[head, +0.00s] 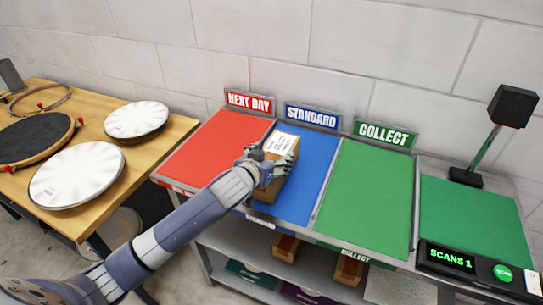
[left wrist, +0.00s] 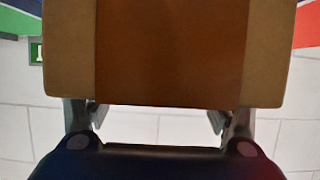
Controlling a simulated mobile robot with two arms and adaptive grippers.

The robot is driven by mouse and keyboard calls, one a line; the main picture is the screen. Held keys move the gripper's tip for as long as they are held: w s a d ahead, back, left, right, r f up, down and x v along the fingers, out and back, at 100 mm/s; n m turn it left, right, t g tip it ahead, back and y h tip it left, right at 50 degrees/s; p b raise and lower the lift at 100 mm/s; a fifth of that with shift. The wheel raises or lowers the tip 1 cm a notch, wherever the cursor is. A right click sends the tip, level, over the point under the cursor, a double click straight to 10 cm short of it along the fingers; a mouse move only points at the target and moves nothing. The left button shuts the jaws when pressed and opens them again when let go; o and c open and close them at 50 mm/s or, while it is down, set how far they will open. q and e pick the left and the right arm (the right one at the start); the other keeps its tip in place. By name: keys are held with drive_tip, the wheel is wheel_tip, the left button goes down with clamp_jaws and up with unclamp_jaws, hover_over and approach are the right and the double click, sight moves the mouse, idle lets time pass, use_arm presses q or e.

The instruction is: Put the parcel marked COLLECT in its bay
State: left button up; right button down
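A brown cardboard parcel (head: 270,187) with a white label on top is at the left side of the blue STANDARD bay (head: 305,175). Its label is too small to read. My left gripper (head: 268,160) has its fingers on both sides of the parcel and appears closed on it. In the left wrist view the parcel (left wrist: 170,50) fills the upper middle, with a darker brown band, and hides the fingertips. Whether it touches the bay I cannot tell. The green COLLECT bay (head: 365,200), right of the blue one, is empty. My right gripper is out of view.
The red NEXT DAY bay (head: 215,150) is empty. A scanner stand (head: 467,177) and a display reading SCANS 1 (head: 450,259) stand at the right on another green surface. A wooden table (head: 150,160) with drum parts is at the left. Low dividers separate the bays.

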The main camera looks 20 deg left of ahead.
use_arm(q)
drive_tip(key=shift+o, duration=0.9)
